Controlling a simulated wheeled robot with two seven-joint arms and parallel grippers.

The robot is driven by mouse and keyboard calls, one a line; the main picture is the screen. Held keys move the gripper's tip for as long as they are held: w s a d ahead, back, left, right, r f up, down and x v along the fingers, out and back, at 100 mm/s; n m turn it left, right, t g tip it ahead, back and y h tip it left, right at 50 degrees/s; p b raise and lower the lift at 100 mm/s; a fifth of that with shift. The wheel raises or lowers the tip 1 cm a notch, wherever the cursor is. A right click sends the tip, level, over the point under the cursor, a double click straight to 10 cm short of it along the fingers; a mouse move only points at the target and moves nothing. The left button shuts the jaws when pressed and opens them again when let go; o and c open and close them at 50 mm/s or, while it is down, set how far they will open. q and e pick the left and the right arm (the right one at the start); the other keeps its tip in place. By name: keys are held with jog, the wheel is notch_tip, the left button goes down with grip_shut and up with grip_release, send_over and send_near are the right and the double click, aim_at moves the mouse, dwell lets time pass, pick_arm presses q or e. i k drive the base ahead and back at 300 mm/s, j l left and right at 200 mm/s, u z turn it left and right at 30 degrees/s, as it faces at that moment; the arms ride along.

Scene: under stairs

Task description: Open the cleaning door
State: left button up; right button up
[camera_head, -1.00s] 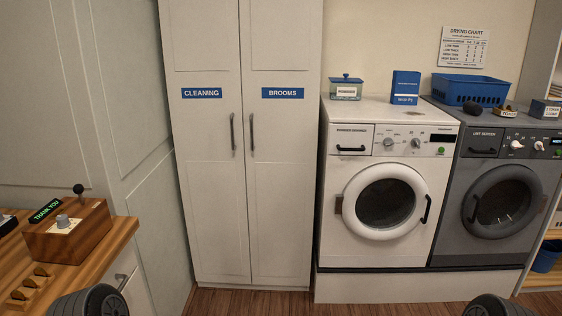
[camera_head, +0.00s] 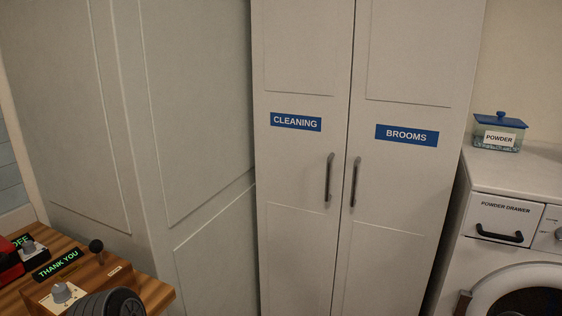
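The cleaning door (camera_head: 290,230) is the left door of a tall white cupboard, with a blue CLEANING label (camera_head: 296,122). It is shut, flush with the brooms door (camera_head: 400,220) on its right. The cleaning door's dark vertical handle (camera_head: 329,177) is near its right edge, beside the brooms door's handle (camera_head: 354,181). Nothing touches either handle. A dark rounded part, which seems to be of my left arm, shows at the bottom left, well away from the handles. Neither gripper's fingers can be seen.
A wooden counter (camera_head: 158,292) with a THANK YOU box (camera_head: 60,290) stands at the lower left. A white washing machine (camera_head: 505,180) with a powder box (camera_head: 499,134) on top stands right of the cupboard. Pale panelled wall (camera_head: 190,110) runs left of the cupboard.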

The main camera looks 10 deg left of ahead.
aim_at(302, 50)
jog(key=i+l+u, duration=0.1)
jog(key=i+u, duration=0.3)
jog(key=i+l+u, duration=0.25)
jog(key=u, duration=0.15)
jog(key=i+l+u, duration=0.4)
jog(key=k+j, duration=0.1)
